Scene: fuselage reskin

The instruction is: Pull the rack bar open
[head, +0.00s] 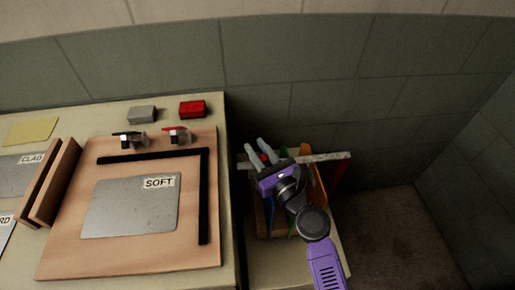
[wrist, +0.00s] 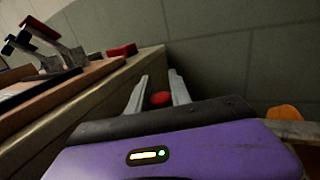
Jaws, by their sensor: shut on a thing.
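The rack bar (head: 325,157) is a pale grey bar across the top of a small rack right of the bench; part of it also shows at the right edge of the wrist view (wrist: 296,130). A red knob (wrist: 160,99) sits between the two grey fingers of my gripper (wrist: 158,76). In the head view my purple gripper (head: 254,146) is over the rack's left side, with a bit of the red knob (head: 264,157) showing between its fingers. The gripper is shut on the knob. My gripper body hides the bar's left part and how the knob joins it.
Upright coloured panels, including an orange one (head: 316,190), stand in the rack under the bar. The bench (head: 232,140) at left carries a wooden board with a SOFT sheet (head: 130,205), clamps, and grey and red blocks. A wall stands behind; floor at right is clear.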

